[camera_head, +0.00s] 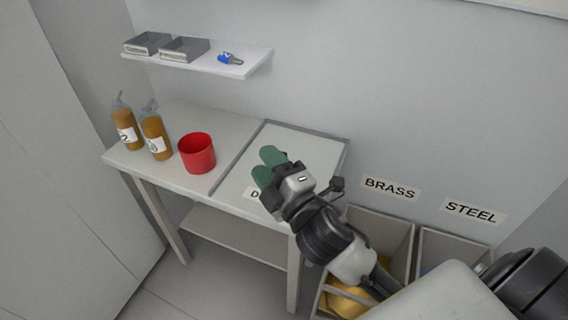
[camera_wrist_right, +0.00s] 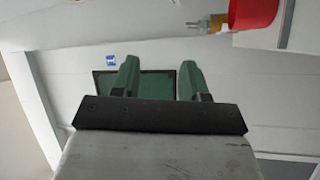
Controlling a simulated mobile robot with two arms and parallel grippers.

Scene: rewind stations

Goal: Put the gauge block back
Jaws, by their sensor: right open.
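My right gripper (camera_head: 266,166) is open, with green fingertips over the framed right part of the table in the head view. In the right wrist view the open fingers (camera_wrist_right: 159,68) show nothing held between them. I cannot pick out a gauge block for sure in either view. A small blue and grey item (camera_head: 230,59) lies on the wall shelf (camera_head: 205,62), right of two grey trays (camera_head: 148,43) (camera_head: 184,49); I cannot tell what it is. The framed table area (camera_head: 300,146) is partly hidden by my gripper. My left gripper is not in view.
A red cup (camera_head: 197,153) and two amber bottles (camera_head: 126,127) (camera_head: 155,135) stand on the table's left part (camera_head: 215,124). Bins labelled BRASS (camera_head: 384,234) and STEEL (camera_head: 455,243) stand right of the table. A dark green framed panel (camera_wrist_right: 151,86) shows behind my fingers.

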